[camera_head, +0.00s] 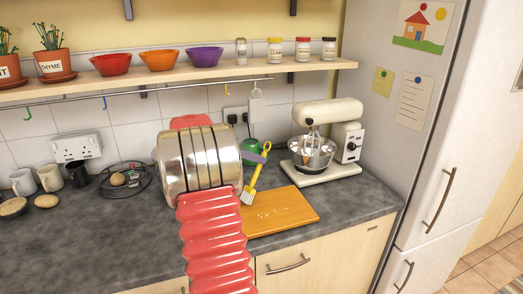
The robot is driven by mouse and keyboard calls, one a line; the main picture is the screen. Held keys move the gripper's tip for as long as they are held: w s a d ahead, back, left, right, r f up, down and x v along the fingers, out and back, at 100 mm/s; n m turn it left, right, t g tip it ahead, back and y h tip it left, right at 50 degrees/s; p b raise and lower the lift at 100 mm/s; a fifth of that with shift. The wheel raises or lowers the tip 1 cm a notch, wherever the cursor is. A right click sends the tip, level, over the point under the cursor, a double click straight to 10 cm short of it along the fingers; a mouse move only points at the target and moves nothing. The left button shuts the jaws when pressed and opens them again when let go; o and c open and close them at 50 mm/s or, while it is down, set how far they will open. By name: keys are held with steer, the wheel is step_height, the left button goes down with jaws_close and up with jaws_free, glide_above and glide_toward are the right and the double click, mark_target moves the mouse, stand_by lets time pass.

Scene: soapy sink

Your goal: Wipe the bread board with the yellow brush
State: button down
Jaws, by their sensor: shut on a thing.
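The yellow brush (257,175) is held by my gripper (263,155), with its handle leaning up to the right and its pale bristles pointing down. The jaws are shut on the upper part of the handle; one purple finger shows and the other is mostly hidden. The orange-brown wooden bread board (290,209) lies flat on the counter near its front edge. It has some pale marks on its top. The bristles are over the board's back left part; I cannot tell whether they touch it. My arm hides the board's left end.
A cream stand mixer (335,127) with a steel bowl stands just behind the board on the right. A shelf (200,75) with bowls and jars hangs above. The counter is clear right of the board.

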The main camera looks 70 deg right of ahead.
steer(key=shift+w+a+r, duration=0.1)
steer(key=shift+w+r, duration=0.1)
steer(key=shift+r, duration=0.35)
steer(key=shift+w+a+r, duration=0.1)
steer(key=shift+w+r, duration=0.05)
steer(key=shift+r, duration=0.4)
steer(key=shift+s+d+r, duration=0.1)
steer(key=shift+s+r, duration=0.05)
steer(key=shift+r, duration=1.35)
steer(key=shift+s+r, duration=0.15)
steer(key=shift+r, duration=1.3)
